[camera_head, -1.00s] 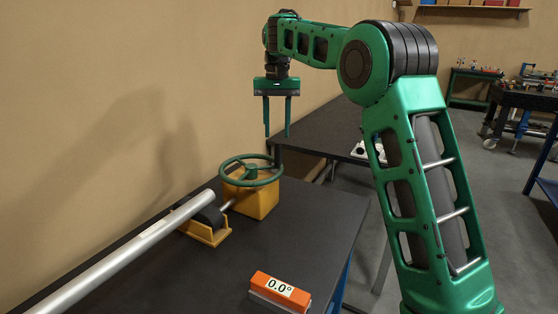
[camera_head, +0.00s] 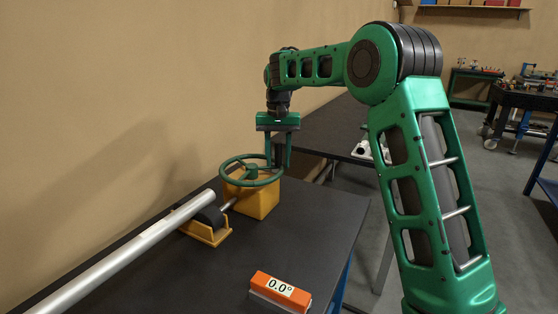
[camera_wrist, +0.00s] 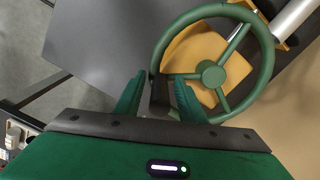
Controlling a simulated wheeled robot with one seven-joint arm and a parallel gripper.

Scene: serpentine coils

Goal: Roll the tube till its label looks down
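The silver tube (camera_head: 133,248) runs from the lower left to a roller in a yellow cradle (camera_head: 208,231). Its end also shows in the wrist view (camera_wrist: 293,18). I see no label on its visible side. A green handwheel (camera_head: 252,180) sits flat on top of a yellow box (camera_head: 262,201), which a short shaft joins to the roller. My gripper (camera_head: 278,160) points down at the wheel's far right edge.
An orange readout block (camera_head: 280,290) showing 0.0° stands at the front of the dark bench (camera_head: 200,285). A tan wall rises close behind the tube. Another dark table (camera_head: 325,130) lies beyond the bench. The bench right of the wheel is clear.

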